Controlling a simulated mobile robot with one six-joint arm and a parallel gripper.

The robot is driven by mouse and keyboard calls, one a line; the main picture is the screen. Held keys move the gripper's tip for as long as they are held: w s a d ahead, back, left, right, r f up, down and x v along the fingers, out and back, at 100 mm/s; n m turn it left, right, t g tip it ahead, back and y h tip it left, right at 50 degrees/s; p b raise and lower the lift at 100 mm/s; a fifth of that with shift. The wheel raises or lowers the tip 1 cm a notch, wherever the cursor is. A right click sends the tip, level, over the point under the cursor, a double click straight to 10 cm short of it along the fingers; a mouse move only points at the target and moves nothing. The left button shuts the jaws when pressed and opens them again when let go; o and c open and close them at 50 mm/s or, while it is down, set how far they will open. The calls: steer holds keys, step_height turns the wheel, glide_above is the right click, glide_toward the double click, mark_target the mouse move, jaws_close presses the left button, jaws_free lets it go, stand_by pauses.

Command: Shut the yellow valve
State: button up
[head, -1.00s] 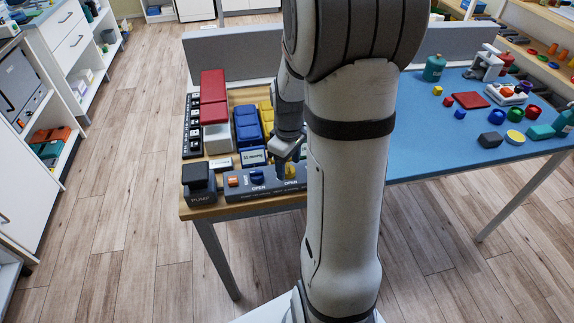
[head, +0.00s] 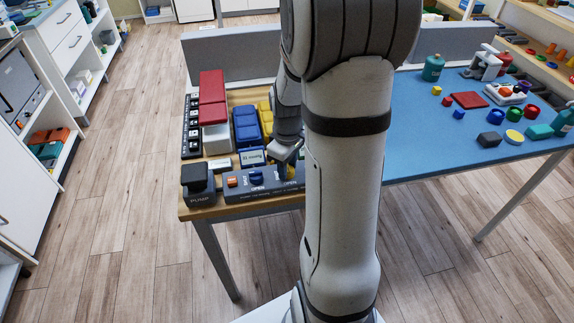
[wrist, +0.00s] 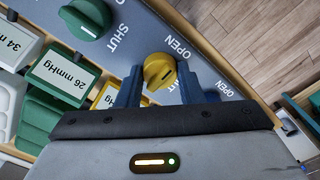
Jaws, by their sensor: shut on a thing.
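The yellow valve (wrist: 159,69) is a round knob on a dark grey panel (wrist: 205,62), with a short white mark on its face. In the wrist view my gripper (wrist: 160,88) has one blue-grey finger on each side of it and is shut on the knob. An OPEN label lies just beyond the knob, and a SHUT label lies between it and the green knob. I cannot tell exactly which label the mark points to. In the head view my gripper (head: 287,163) reaches down to the panel, and the yellow knob (head: 289,173) shows only partly behind it.
A green knob (wrist: 86,18) is close by on the panel. Blue (head: 256,177) and orange (head: 232,181) knobs stand left of the yellow one. Behind are display cards, a blue block (head: 247,123) and a red block (head: 212,86). A black pump (head: 198,184) stands at the table's left corner.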

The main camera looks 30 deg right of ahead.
steer(key=shift+m, duration=0.3)
steer(key=m, duration=0.8)
steer(key=shift+m+b, duration=0.3)
steer(key=shift+m, duration=0.1)
steer(key=m, duration=0.4)
steer(key=shift+m, duration=2.2)
steer(key=o, duration=1)
steer(key=shift+c, duration=0.2)
